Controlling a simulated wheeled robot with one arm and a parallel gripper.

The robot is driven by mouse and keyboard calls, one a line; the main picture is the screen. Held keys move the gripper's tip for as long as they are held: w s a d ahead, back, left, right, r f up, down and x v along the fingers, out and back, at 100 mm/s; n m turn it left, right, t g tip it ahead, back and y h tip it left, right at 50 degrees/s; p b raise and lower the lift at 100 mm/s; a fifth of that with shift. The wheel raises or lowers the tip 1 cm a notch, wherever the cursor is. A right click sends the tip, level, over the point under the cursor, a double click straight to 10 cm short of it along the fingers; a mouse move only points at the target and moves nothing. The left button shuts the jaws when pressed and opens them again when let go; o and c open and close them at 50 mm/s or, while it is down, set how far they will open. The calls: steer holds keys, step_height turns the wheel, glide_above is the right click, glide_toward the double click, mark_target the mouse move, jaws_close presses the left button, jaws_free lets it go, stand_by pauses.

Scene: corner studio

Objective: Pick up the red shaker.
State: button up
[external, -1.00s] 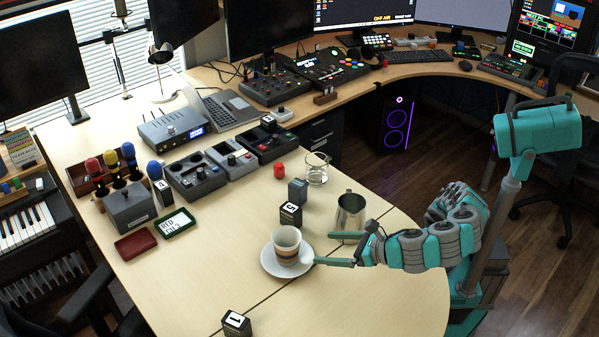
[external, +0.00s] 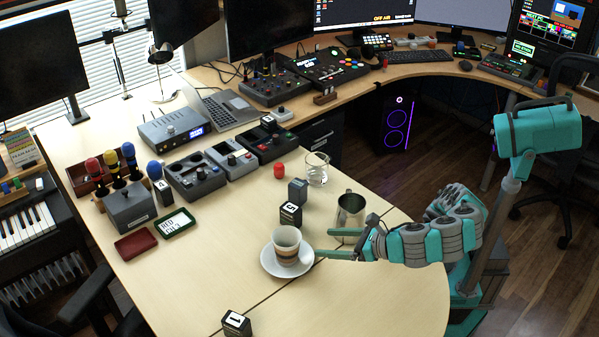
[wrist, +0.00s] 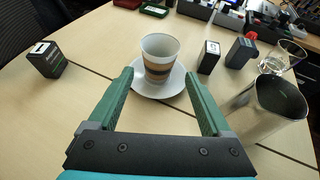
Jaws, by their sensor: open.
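A small red cylinder (external: 279,170), which looks like the red shaker, stands on the desk behind the grey block and left of the glass in the external view. A bit of red (wrist: 251,36) near the top of the wrist view may be the same thing. My gripper (external: 325,242) is open and empty, low over the desk at the right of the cup and saucer. In the wrist view my gripper's (wrist: 158,80) two green fingers are spread, with the cup just beyond their tips. The red cylinder is well away from the fingers.
A striped cup (external: 286,243) stands on a white saucer (external: 268,267). A metal pitcher (external: 351,212), a block marked 5 (external: 290,214), a grey block (external: 297,190) and a glass (external: 316,170) stand close by. The desk's front left is mostly clear.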

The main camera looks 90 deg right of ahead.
steer(key=w+d+r+n+t+y, duration=0.45)
steer(key=w+d+r, duration=0.45)
steer(key=w+r, duration=0.4)
steer(key=w+d+r+n+t+y, duration=0.3)
steer(key=w+d+r+t+y, duration=0.25)
steer(key=w+d+r, duration=0.65)
steer(key=n+g+y+p, duration=0.2)
steer(key=n+g+y, duration=0.4)
steer(key=g, duration=0.8)
glide_above(275, 173)
steer(key=s+d, duration=0.3)
steer(key=d, duration=0.2)
step_height(275, 173, down, 22)
steer(key=shift+n+h, duration=0.35)
steer(key=shift+h, duration=0.05)
step_height(275, 173, down, 10)
steer(key=shift+s+a+r, duration=0.1)
steer(key=shift+r, duration=0.05)
steer(key=shift+a+f, duration=0.1)
steer(key=shift+f, duration=0.2)
steer(key=x, duration=0.2)
steer(key=shift+a+f, duration=0.15)
steer(key=x, duration=0.4)
steer(key=shift+s+f, duration=0.25)
steer(key=shift+f, duration=0.15)
steer(key=shift+w+a+f, duration=0.25)
steer(key=shift+w+a, duration=0.2)
steer(key=shift+a, duration=0.05)
